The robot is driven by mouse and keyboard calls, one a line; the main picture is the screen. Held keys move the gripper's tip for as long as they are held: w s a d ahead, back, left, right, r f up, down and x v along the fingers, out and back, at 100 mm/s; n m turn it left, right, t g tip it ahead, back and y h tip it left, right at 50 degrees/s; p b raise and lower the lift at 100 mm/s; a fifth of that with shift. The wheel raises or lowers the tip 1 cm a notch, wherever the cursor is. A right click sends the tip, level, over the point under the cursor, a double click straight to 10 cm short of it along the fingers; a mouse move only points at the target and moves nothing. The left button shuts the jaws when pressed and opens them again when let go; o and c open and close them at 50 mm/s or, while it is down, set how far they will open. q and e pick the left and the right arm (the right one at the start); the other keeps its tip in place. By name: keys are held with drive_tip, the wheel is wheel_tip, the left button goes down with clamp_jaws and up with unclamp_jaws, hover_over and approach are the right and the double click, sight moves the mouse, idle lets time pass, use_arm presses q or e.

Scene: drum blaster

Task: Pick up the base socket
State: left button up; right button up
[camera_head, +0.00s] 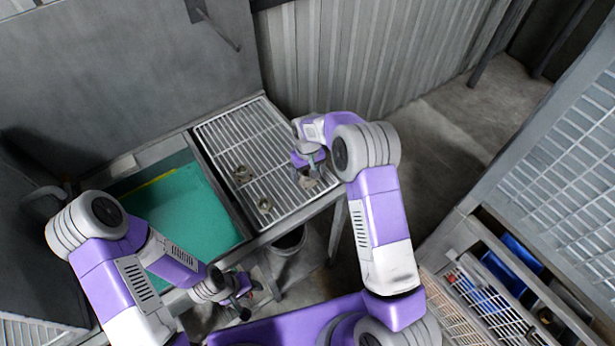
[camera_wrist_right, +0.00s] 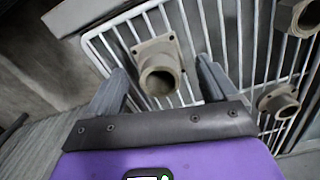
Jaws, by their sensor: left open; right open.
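In the right wrist view one socket (camera_wrist_right: 160,72) sits between and ahead of the open fingers of my right gripper (camera_wrist_right: 162,90). In the head view my right gripper (camera_head: 308,172) is over the right part of the rack, and the socket under it is partly hidden. Two other sockets stand to the left, one farther back (camera_head: 242,174) and one nearer (camera_head: 264,205). My left gripper (camera_head: 238,300) is open and empty in front of the table, low and away from the rack.
The wire rack (camera_head: 238,128) fills the right side of the table. A green basin surface (camera_head: 185,210) lies to its left. A dark bucket (camera_head: 290,240) stands below the front edge. A shelf with blue bins (camera_head: 510,265) is at the right.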

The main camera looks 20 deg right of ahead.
drive_tip(key=shift+w+f, duration=0.1)
drive_tip(key=shift+f, duration=0.7)
clamp_jaws()
